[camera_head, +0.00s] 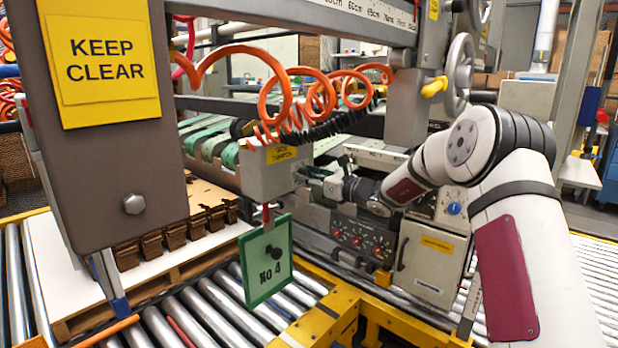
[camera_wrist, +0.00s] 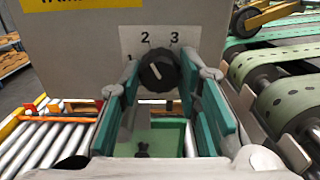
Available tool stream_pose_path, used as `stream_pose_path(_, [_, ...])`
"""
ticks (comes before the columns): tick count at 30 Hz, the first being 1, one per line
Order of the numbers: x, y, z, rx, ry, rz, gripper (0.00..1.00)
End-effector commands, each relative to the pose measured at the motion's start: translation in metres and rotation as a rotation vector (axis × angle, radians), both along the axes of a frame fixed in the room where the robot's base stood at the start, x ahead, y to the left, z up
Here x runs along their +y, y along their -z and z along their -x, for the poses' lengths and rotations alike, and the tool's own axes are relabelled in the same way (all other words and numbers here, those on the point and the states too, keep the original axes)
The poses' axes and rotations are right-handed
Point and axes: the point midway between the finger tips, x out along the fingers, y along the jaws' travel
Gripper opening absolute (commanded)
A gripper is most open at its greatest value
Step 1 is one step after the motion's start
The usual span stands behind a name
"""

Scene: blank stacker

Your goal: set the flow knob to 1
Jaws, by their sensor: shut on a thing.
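The flow knob (camera_wrist: 158,74) is black and round, on a pale dial plate marked 1, 2 and 3 in the wrist view. A light mark on its face slants up and left, roughly toward 2; its exact setting is hard to read. My gripper (camera_wrist: 160,80) has its teal-padded fingers on either side of the knob, shut on it. In the camera_head view my gripper (camera_head: 316,182) reaches the right side of the grey box (camera_head: 277,172) with a yellow label. The knob is hidden there.
A green-framed "No 4" plate (camera_head: 266,262) hangs under the box. Orange coiled hose (camera_head: 318,95) loops above. A control panel with red knobs (camera_head: 362,238) and a cabinet (camera_head: 428,262) stand below my forearm. A green-belt conveyor (camera_wrist: 275,75) lies at right in the wrist view.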

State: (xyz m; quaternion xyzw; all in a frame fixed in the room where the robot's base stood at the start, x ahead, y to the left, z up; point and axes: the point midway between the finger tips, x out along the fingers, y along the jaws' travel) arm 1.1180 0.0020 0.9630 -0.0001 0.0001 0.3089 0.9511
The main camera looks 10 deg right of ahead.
Motion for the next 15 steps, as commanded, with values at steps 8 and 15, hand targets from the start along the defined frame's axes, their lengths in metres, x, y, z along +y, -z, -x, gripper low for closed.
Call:
stream_pose_path(8, [0.0000,0.0009,-0.0003,-0.031,0.000,0.041,0.03])
stream_pose_path(15, [0.0000,0.0026,-0.0006,-0.121,-0.001,0.164,0.03])
